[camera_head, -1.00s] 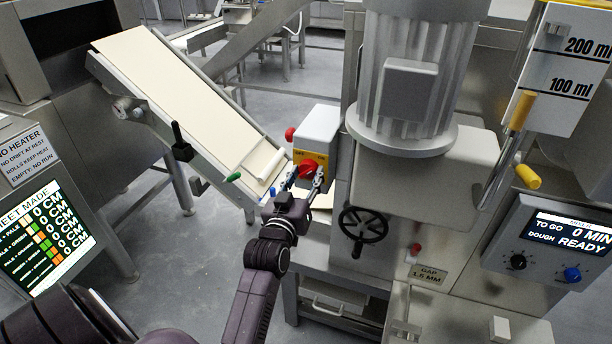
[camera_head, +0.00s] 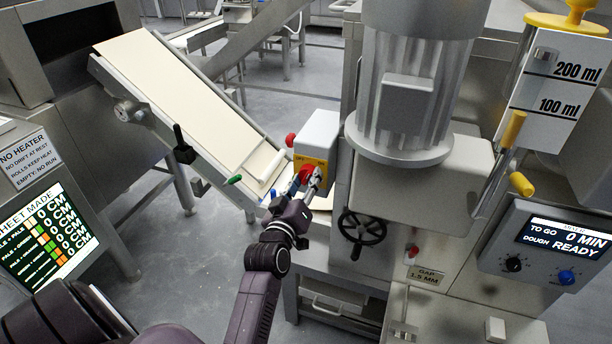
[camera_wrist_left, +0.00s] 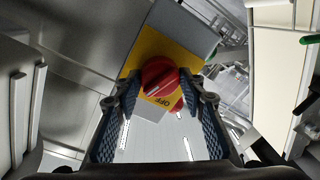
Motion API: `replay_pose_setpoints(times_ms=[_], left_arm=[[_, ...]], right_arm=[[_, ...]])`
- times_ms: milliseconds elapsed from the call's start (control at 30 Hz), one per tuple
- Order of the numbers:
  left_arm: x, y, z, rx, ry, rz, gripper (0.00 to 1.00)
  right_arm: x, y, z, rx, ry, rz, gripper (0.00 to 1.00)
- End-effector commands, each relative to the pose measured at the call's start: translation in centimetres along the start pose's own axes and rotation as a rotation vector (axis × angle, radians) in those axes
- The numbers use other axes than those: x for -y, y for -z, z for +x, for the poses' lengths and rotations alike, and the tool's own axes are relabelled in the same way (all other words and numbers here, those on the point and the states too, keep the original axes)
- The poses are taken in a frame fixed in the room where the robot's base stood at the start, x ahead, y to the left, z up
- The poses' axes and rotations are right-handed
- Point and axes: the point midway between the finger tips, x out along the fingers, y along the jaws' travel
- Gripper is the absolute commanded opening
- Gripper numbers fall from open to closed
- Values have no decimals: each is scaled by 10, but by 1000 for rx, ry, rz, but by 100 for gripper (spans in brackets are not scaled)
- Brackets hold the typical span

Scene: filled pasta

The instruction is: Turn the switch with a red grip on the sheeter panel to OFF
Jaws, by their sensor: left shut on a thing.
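The switch with the red grip (camera_head: 308,174) sits on the yellow plate of a grey-white box (camera_head: 317,135) beside the sheeter. In the left wrist view the red grip (camera_wrist_left: 159,74) is round with a pale line running diagonally across it. The yellow plate (camera_wrist_left: 147,47) behind it carries the word OFF below the grip, seen upside down. My left gripper (camera_head: 307,180) is at the box, its two fingers closed on either side of the grip. The fingers show on both sides of it in the left wrist view (camera_wrist_left: 158,92). My right gripper is not in view.
A red button (camera_head: 290,140) sticks out of the box's left side. A black handwheel (camera_head: 361,227) and a large motor (camera_head: 405,90) stand to the right.

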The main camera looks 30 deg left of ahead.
Motion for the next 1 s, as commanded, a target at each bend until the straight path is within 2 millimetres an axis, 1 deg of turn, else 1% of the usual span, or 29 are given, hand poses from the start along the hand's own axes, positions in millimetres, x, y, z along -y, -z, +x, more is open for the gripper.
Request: replay_pose_setpoints(times_ms=[33,400,700,1000], left_arm=[[-2,3,0,3,1,-47,13],[-1,3,0,25,6,-399,13],[0,3,0,42,10,-683,13],[0,3,0,58,12,-943,13]], right_arm=[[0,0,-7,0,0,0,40],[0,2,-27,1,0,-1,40],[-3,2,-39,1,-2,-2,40],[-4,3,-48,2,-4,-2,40]])
